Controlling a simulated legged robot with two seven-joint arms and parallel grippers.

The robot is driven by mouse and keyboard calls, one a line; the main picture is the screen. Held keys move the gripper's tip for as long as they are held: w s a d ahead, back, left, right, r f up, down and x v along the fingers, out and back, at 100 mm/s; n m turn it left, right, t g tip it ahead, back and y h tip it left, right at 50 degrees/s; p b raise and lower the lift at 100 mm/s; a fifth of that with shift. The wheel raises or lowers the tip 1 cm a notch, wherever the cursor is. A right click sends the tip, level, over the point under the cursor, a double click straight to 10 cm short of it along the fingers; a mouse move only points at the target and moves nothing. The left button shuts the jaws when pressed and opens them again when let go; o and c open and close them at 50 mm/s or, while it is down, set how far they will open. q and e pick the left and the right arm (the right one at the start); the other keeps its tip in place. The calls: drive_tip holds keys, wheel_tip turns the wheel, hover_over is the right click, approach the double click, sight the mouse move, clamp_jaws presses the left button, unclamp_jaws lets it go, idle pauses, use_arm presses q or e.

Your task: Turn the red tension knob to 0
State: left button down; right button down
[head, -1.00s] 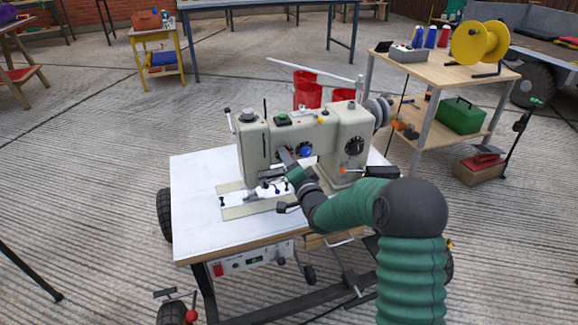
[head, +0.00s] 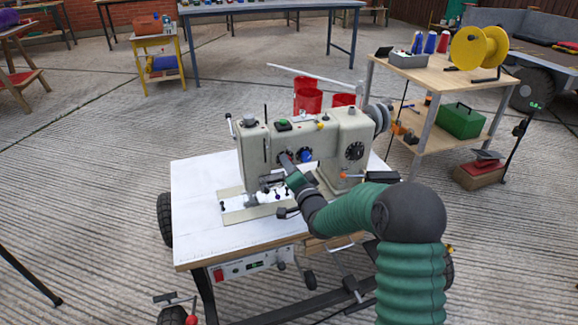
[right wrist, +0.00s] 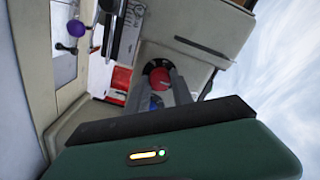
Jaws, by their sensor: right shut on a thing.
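The red tension knob (right wrist: 157,78) sits on a dark round dial on the sewing machine's cream body, seen in the right wrist view. My right gripper (right wrist: 159,86) is shut on it, with its grey fingers at the knob's sides. In the head view my right gripper (head: 286,161) reaches the front of the sewing machine (head: 325,135) and mostly hides the red knob. Any mark or number at the knob is too small to read. My left gripper is not in view.
A blue knob (head: 306,156) is just right of my right gripper, and a black dial (head: 354,151) is farther right. The machine stands on a white-topped table (head: 200,200). A wooden shelf (head: 440,80) is at the back right.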

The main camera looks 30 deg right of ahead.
drive_tip(key=shift+f, duration=0.1)
drive_tip(key=n+p, duration=0.1)
drive_tip(key=n, duration=0.7)
drive_tip(key=n+p, duration=0.1)
drive_tip(key=n, duration=0.8)
drive_tip(key=n+p, duration=0.2)
drive_tip(key=n, duration=0.7)
drive_tip(key=shift+f, duration=0.3)
drive_tip(key=shift+a+n, duration=0.1)
drive_tip(key=shift+n, duration=0.3)
drive_tip(key=c, duration=1.1)
unclamp_jaws()
drive_tip(key=shift+r, duration=0.1)
drive_tip(key=shift+s+r, duration=0.15)
drive_tip(key=shift+r, duration=0.05)
